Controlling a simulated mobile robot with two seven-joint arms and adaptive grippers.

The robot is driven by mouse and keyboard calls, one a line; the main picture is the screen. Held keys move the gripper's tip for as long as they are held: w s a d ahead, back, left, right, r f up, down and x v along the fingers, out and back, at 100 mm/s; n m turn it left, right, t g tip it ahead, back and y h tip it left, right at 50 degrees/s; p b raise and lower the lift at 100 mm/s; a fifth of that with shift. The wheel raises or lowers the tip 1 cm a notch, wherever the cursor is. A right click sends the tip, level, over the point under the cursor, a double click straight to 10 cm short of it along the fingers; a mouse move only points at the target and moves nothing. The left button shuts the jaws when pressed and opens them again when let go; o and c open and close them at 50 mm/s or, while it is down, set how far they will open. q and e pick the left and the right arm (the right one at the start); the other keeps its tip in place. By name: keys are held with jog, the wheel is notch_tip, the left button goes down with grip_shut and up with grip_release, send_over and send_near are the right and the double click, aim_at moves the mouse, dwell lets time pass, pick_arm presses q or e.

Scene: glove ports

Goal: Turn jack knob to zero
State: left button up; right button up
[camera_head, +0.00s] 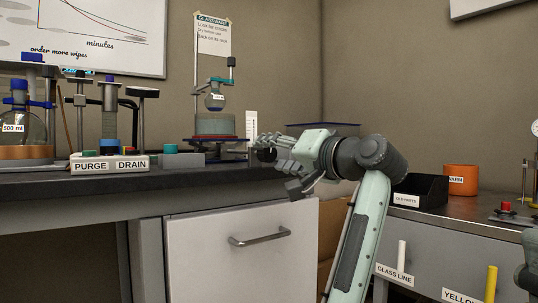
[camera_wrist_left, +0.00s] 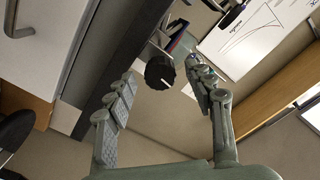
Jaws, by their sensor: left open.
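The black jack knob (camera_wrist_left: 160,73) has a white pointer line and lies between the spread fingertips of my open left gripper (camera_wrist_left: 161,76) in the left wrist view. I see a gap on both sides of it, and cannot tell how deep it sits between the fingers. In the head view my left gripper (camera_head: 276,151) is at the bench's front right edge, where the dark knob (camera_head: 266,155) is partly covered by the fingers. The jack (camera_head: 213,142) stands behind, left of the gripper, with a white upright scale (camera_head: 252,130) beside it. The scale's marks are too small to read.
A heating mantle (camera_head: 215,124) and round flask (camera_head: 215,101) stand on the jack. The PURGE and DRAIN box (camera_head: 110,163) and a 500 ml flask (camera_head: 20,127) stand further left. A lower bench at right holds a black tray (camera_head: 420,190) and orange pot (camera_head: 460,180).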

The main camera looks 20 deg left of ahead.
pick_arm(q)
jog(key=v, duration=0.9)
jog(key=shift+s+d, duration=0.2)
jog(key=shift+d, duration=0.1)
